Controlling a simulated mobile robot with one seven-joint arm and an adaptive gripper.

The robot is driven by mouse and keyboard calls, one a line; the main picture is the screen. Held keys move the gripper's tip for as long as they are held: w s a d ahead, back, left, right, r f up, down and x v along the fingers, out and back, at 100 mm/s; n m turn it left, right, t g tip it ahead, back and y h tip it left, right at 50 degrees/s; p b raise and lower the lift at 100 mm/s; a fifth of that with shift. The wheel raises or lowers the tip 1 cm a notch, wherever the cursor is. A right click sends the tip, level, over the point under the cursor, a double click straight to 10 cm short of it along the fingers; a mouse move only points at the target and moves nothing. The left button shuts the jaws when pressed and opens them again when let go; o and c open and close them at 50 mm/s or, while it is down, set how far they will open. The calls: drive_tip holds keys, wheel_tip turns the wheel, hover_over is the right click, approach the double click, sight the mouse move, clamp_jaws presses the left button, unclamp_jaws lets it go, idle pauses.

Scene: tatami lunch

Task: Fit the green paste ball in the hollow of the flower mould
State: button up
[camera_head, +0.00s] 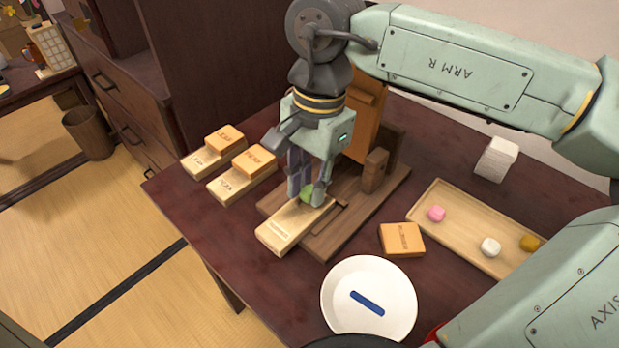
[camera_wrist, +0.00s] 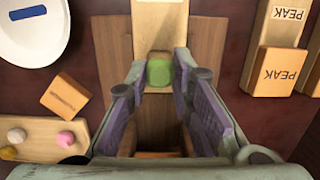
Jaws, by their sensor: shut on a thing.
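The green paste ball (camera_head: 306,196) is between the fingertips of my gripper (camera_head: 306,193), which is shut on it. It also shows in the wrist view (camera_wrist: 160,70), squarish, with the fingers of my gripper (camera_wrist: 161,76) on either side. A pale wooden mould (camera_head: 282,236) lies on the dark wooden base directly under the gripper; it also shows in the wrist view (camera_wrist: 160,30). Its label is too small to read for certain. The ball is over or at the mould's inner end and hides any hollow there. I cannot tell whether ball and mould touch.
A wooden press stand (camera_head: 330,238) rises behind the gripper. Moulds with orange lids marked LEAF (camera_head: 226,138) and PEAK (camera_head: 254,158) lie left. An orange lid (camera_head: 401,240), a white plate (camera_head: 340,276), and a tray (camera_head: 450,240) with pink, white and brown balls lie right.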

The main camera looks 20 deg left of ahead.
drive_tip(key=shift+f+b, duration=0.5)
drive_tip(key=shift+f, duration=0.05)
idle(0.6)
drive_tip(key=o, duration=0.9)
idle(0.4)
drive_tip(key=shift+r+p, duration=2.5)
drive_tip(key=shift+r, duration=1.05)
